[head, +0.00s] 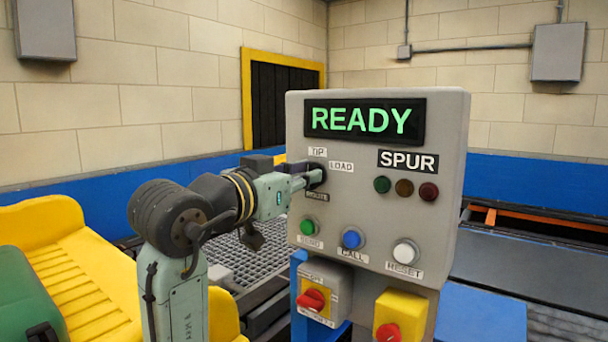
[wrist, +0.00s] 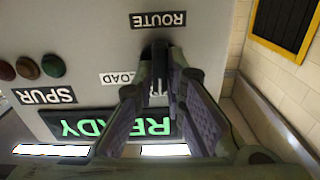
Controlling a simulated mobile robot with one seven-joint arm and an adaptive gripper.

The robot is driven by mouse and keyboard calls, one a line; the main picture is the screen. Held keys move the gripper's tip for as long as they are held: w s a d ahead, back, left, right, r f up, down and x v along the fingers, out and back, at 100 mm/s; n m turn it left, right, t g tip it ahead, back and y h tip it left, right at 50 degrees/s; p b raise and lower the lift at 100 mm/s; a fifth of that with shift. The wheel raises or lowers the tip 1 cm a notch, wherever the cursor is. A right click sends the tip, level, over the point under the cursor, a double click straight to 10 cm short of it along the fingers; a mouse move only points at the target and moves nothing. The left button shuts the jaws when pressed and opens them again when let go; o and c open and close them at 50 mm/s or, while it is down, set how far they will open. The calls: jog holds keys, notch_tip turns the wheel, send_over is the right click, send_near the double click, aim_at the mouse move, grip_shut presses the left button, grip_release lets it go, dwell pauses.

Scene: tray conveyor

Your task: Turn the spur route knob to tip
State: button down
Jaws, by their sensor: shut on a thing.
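The spur route knob (head: 319,174) is a small black knob on the front of the grey control box (head: 455,160), above the ROUTE label (head: 317,195). The TIP label (head: 318,152) is above the knob, and the LOAD label (head: 341,167) is to its upper right. My gripper (head: 309,179) reaches in from the left and is shut on the knob. In the wrist view, which is upside down, the dark knob (wrist: 157,48) shows between the fingertips. The fingers partly cover the TIP label there. I cannot tell which label the knob points at.
The display (head: 365,119) reads READY. Green SEND (head: 307,227), blue CALL (head: 351,240) and white RESET (head: 405,252) buttons sit below the knob. A yellow chute-like structure (head: 75,270) stands at left.

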jog(key=shift+n, duration=0.4)
jog(key=c, duration=1.6)
grip_release()
jog(key=shift+c, duration=0.2)
jog(key=shift+a, duration=0.1)
jog(key=v, duration=1.2)
